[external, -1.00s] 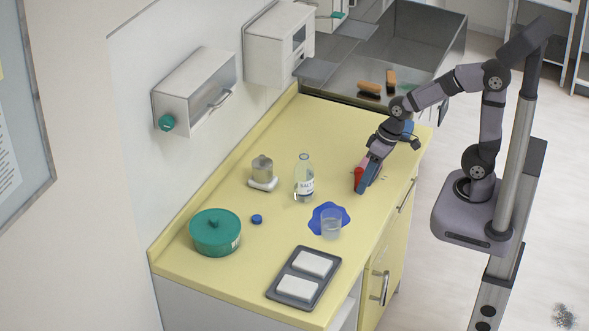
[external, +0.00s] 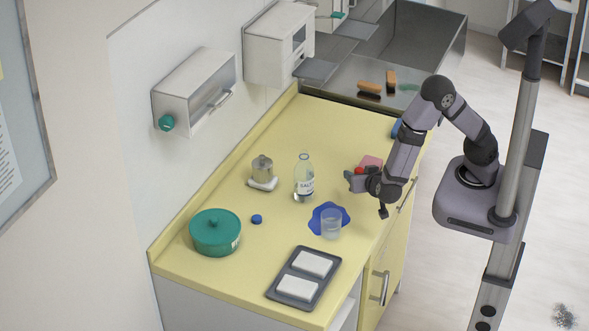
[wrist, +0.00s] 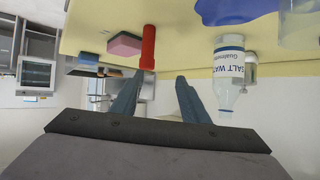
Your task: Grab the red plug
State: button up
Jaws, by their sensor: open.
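The red plug (wrist: 148,47) is a slim red cylinder on the yellow counter. In the wrist view, which is upside down, its end shows just beyond the tip of the left finger. In the external view only a small red part of the plug (external: 359,170) shows above my gripper (external: 351,178). My gripper (wrist: 161,77) is open and nothing is held between its fingers. The plug lines up with the left finger, not the middle of the gap. I cannot tell whether they touch.
A pink sponge (external: 371,162) lies close behind the plug. A salt water bottle (external: 304,180) stands to the left. A grey tray (external: 269,292) and a green pot (external: 215,235) are nearer the front.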

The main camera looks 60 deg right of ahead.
jog(key=shift+g+h, duration=0.3)
jog(key=shift+h, duration=0.6)
jog(key=f, duration=0.1)
jog(key=s+d+f, duration=0.1)
jog(key=s+f, duration=0.1)
jog(key=shift+s+d, duration=0.2)
jog(key=shift+d, duration=0.05)
jog(key=shift+f, duration=0.5)
jog(key=shift+p+x, duration=0.6)
jog(key=shift+x, duration=0.7)
jog(key=shift+w+a+p+x, duration=0.2)
jog(key=shift+p+x, duration=0.3)
jog(key=shift+x, duration=0.65)
jog(key=shift+w+a+p+x, duration=0.15)
jog(key=shift+p+x, duration=0.3)
jog(key=shift+x, duration=0.7)
jog(key=shift+d, duration=0.1)
grip_shut()
